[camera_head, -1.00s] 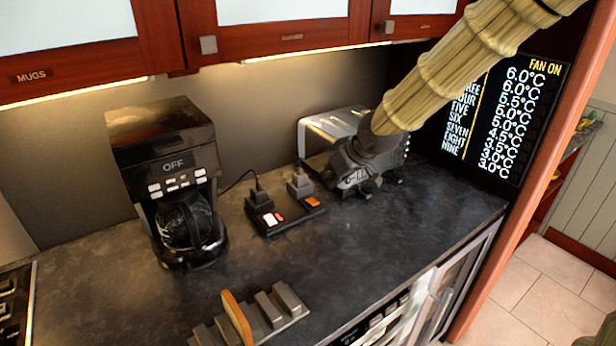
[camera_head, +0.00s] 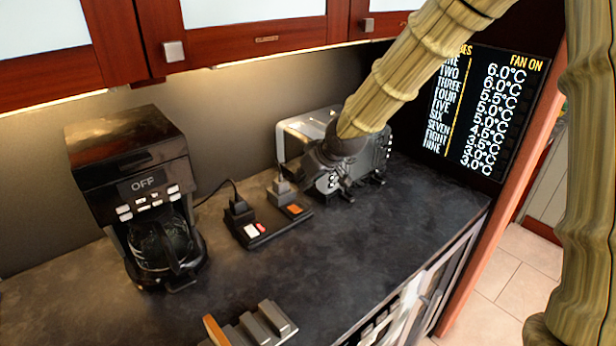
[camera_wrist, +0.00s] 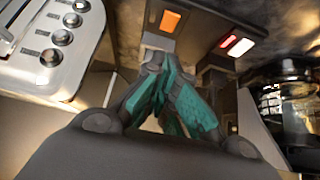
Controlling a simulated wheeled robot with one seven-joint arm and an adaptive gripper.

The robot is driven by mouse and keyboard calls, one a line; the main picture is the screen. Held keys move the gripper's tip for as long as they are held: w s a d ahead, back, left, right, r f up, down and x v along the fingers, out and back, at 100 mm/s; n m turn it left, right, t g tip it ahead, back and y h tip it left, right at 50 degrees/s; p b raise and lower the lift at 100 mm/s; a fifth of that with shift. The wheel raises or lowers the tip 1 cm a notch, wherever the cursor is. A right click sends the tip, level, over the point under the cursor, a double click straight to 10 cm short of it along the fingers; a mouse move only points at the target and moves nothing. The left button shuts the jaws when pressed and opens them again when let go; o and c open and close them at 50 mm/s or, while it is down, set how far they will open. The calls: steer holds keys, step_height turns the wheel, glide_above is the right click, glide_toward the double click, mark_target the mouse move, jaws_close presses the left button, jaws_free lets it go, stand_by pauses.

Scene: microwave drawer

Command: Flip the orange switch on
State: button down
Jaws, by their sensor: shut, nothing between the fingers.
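The orange switch (camera_head: 295,209) is on a black power strip (camera_head: 262,240) on the dark counter, beside a grey plug (camera_head: 282,188). The orange switch also shows in the wrist view (camera_wrist: 171,21), at the top, beyond the fingers. A red-and-white switch (camera_head: 255,230) sits on the same strip, to the left of the orange one. My gripper, with teal finger pads (camera_wrist: 172,97), is shut and empty. In the wrist view it is below the orange switch, close to the plug; contact cannot be told.
A silver toaster (camera_head: 295,128) stands right behind my gripper; its knobs (camera_wrist: 55,48) show close by in the wrist view. A black coffee maker (camera_head: 135,170) stands left of the strip. A slotted rack (camera_head: 262,325) is at the front. The counter between is clear.

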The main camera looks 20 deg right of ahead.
mark_target(290, 206)
steer(key=p+x, duration=0.1)
steer(key=x, duration=0.4)
steer(key=shift+a+f, duration=0.1)
steer(key=shift+f, duration=0.15)
steer(key=shift+s+f+p, duration=0.2)
steer(key=shift+f+p, duration=0.7)
steer(key=shift+f, duration=1.25)
steer(key=shift+w, duration=0.1)
steer(key=shift+f, duration=0.1)
